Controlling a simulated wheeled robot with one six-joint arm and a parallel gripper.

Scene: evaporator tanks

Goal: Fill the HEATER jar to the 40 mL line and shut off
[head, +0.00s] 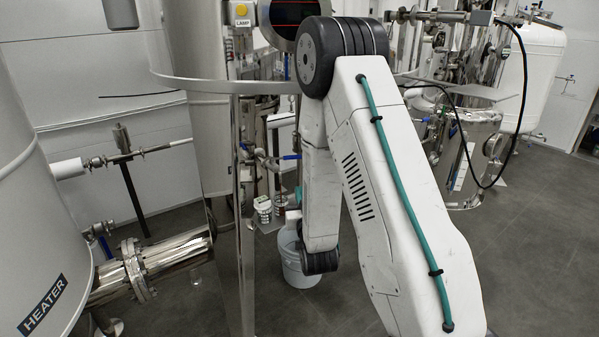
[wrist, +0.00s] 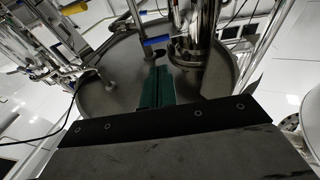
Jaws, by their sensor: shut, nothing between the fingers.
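A tank with a HEATER label (head: 42,305) stands at the left of the head view. Two small jars, one whitish (head: 263,209) and one with dark reddish marks (head: 281,204), sit side by side left of my arm. Their labels and fill levels are too small to read. A blue valve handle (head: 291,157) shows above them; a blue handle (wrist: 156,40) also shows in the wrist view, beyond my fingertips and apart from them. My gripper (wrist: 160,70) has its green fingers together and empty. In the head view my arm mostly hides it.
A pale bucket (head: 298,265) stands on the floor behind my arm. A flanged steel pipe (head: 150,268) juts from the heater tank. Steel vessels and a black cable (head: 524,80) are at the right. Grey floor (head: 540,240) is clear at the lower right.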

